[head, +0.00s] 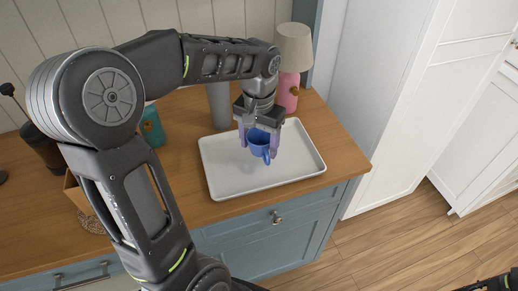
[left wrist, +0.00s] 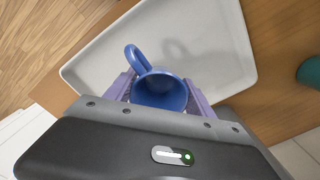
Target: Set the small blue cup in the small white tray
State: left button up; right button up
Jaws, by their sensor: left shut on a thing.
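The small blue cup (head: 259,141) is held between the purple fingers of my left gripper (head: 259,146), which is shut on it. The cup is upright, with its handle toward the front right in the head view. In the left wrist view the cup (left wrist: 160,92) sits between the fingers with its open mouth toward the camera. The small white tray (head: 225,180) lies on the wooden counter under the gripper. The cup is over the tray, and a faint shadow falls on the tray floor (left wrist: 215,45). I cannot tell whether the cup touches it. My right gripper does not clearly show.
Behind the tray stand a grey cylinder (head: 219,105) and a pink lamp (head: 288,93) with a beige shade. A teal container (head: 152,128) stands at the left, partly hidden by my arm. The counter's front edge (head: 285,197) runs close to the tray.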

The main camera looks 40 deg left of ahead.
aim_at(259, 151)
pick_arm(q)
notch_tip(259, 151, down, 3)
jog(key=shift+r, duration=0.15)
jog(key=shift+f, duration=0.2)
jog(key=o, duration=1.5)
jog(key=shift+r, duration=0.2)
